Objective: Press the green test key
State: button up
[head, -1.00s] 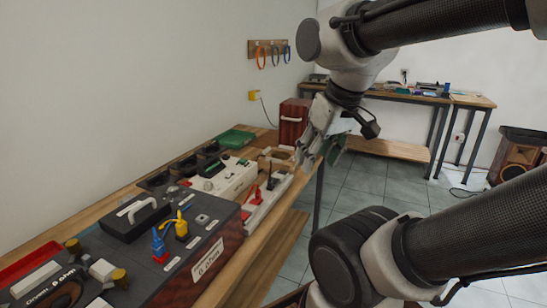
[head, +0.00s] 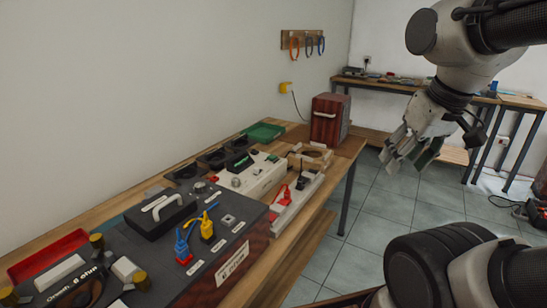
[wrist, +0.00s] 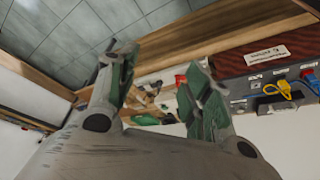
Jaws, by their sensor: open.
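My gripper (head: 405,158) is open and empty, in the air to the right of the bench in the head view. Its two spread fingers also show in the wrist view (wrist: 157,64), with nothing between them. On the bench stands a white instrument box (head: 252,178) with a dark green patch (head: 240,163) and a small green part (head: 272,158) on top. I cannot tell whether either is the green test key. The gripper is well apart from this box and touches nothing.
A dark box (head: 150,245) with blue and yellow plugs is nearest on the bench. A white power strip (head: 297,200) with a red plug lies along the front edge. A green tray (head: 264,132) and a dark red cabinet (head: 329,120) stand farther back.

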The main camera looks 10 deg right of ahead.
dwell(0.3)
grip_shut()
dwell(1.2)
